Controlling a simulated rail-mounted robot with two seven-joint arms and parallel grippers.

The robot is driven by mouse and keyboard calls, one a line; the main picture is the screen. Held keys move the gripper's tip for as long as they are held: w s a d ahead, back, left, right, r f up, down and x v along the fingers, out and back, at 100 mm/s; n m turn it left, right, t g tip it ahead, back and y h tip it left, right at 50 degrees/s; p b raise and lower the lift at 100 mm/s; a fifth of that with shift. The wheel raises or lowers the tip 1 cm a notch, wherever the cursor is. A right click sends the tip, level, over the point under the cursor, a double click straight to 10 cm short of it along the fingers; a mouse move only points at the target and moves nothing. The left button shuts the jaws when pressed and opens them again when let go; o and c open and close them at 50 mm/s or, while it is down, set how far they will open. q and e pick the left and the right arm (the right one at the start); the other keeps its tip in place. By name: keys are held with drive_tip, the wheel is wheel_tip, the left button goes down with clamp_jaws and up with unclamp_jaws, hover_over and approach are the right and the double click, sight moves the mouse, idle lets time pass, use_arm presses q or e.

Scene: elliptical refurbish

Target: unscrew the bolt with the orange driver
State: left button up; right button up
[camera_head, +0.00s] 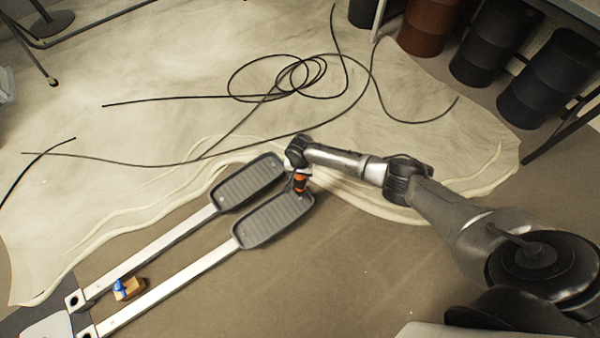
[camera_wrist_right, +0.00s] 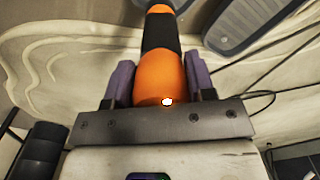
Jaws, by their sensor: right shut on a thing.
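The orange and black driver (camera_head: 300,183) is in my right gripper (camera_head: 297,172), which is shut on it. In the right wrist view the driver (camera_wrist_right: 160,62) lies between the two purple-grey fingers (camera_wrist_right: 159,85). In the head view it is at the upper end of the near grey foot pedal (camera_head: 272,220). The far pedal (camera_head: 248,183) lies beside it on the left. The bolt cannot be made out. I cannot tell whether the driver's tip touches the pedal. My left gripper is not in view.
Two pale bars (camera_head: 178,285) run from the pedals to the lower left. A small cardboard box with a blue item (camera_head: 128,289) sits between them. Black cables (camera_head: 300,75) lie loosely on the pale sheet (camera_head: 180,65). Dark barrels (camera_head: 548,80) stand at the upper right. The lower middle floor is clear.

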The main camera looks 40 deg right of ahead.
use_arm(q)
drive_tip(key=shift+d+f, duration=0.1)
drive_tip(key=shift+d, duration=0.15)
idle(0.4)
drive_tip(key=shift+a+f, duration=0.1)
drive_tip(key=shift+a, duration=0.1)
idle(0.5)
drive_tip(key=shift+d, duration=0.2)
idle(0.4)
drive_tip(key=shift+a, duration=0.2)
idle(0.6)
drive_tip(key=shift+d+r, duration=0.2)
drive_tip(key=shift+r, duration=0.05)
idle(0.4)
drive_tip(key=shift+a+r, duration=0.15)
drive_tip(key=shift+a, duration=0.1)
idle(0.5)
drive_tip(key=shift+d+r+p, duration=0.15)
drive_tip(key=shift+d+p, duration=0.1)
drive_tip(key=shift+p, duration=0.1)
idle(0.3)
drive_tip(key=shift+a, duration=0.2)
idle(0.5)
